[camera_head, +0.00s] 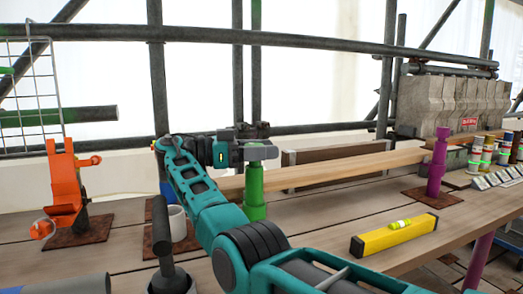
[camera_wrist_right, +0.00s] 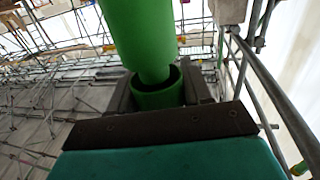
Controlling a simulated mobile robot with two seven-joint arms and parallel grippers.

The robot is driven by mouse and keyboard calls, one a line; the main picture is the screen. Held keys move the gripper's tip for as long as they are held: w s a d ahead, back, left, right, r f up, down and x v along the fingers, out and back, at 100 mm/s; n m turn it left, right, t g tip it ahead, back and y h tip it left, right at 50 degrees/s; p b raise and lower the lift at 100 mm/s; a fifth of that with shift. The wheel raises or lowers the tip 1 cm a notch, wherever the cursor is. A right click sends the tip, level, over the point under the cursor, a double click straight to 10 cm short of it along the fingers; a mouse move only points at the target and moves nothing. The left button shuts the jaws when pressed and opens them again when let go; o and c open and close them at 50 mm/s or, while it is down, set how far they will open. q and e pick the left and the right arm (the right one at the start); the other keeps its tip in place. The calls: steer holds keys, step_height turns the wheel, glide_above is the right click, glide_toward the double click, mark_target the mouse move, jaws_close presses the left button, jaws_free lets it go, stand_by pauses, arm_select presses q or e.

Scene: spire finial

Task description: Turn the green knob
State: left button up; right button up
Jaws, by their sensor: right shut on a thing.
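The green knob (camera_head: 254,190) is an upright green post on the wooden deck, left of centre in the head view. My right gripper (camera_head: 262,152) is at its top, reaching in from the lower right. In the right wrist view, a thick green cylinder (camera_wrist_right: 140,35) narrows into a green collar (camera_wrist_right: 160,95) between my dark fingers. My right gripper (camera_wrist_right: 165,88) is shut on this green part. The fingers hide part of the knob's top in the head view. My left gripper is not in view.
An orange fixture (camera_head: 66,188) stands at the left, near a white mug (camera_head: 178,222). A purple post (camera_head: 437,165) stands on the right. A yellow level (camera_head: 393,235) lies on the deck. Long planks (camera_head: 310,170) and scaffold tubes (camera_head: 300,40) run behind.

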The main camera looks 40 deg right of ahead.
steer(key=shift+d+r, duration=0.1)
steer(key=shift+r, duration=0.05)
stand_by(0.3)
steer(key=o, duration=0.8)
steer(key=shift+s, duration=0.1)
steer(key=shift+o, duration=0.9)
step_height(320, 180, up, 20)
steer(key=p, duration=0.9)
steer(key=shift+p, duration=0.4)
